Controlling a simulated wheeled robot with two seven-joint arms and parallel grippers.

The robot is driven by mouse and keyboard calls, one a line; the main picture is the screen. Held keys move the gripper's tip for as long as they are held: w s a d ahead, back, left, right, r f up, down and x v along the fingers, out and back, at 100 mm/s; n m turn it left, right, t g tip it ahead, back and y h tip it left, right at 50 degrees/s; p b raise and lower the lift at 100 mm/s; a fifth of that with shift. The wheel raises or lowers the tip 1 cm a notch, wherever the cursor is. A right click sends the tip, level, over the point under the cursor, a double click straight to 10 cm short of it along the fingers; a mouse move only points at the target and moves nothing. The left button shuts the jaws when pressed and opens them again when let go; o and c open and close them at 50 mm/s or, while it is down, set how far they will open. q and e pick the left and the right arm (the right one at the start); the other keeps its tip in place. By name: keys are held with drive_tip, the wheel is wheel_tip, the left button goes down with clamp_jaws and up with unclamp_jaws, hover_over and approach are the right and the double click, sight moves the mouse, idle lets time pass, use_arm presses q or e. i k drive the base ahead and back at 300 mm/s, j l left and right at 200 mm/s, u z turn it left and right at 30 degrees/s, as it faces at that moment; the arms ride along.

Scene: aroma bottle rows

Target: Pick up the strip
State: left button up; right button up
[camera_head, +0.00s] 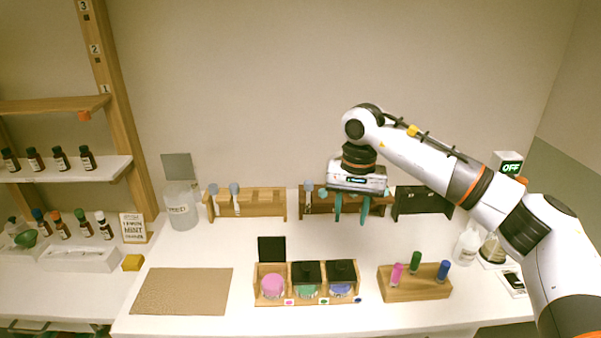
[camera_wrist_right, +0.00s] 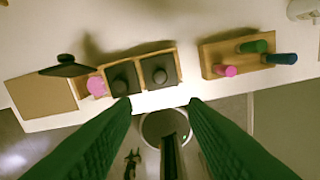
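My right gripper (camera_head: 350,208) hangs over the back of the table, fingers pointing down in front of the middle wooden rack (camera_head: 316,205). In the right wrist view its two green fingers (camera_wrist_right: 159,104) are apart, with nothing seen gripped between them. I cannot make out a strip for certain. Thin pale pieces with grey-blue tops stand in the left wooden rack (camera_head: 262,208), and another (camera_head: 308,192) stands in the middle rack. The gripper partly hides the middle rack. My left gripper is not in view.
In front stands a wooden tray (camera_head: 306,302) of three jars, one with its black lid off behind it. A wooden block (camera_head: 415,291) with pink, green and blue capped vials stands to the right. A brown mat (camera_head: 182,291) lies left. A black holder (camera_head: 421,203) stands back right.

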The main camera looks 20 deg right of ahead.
sight(308, 184)
drive_tip(key=i, duration=1.05)
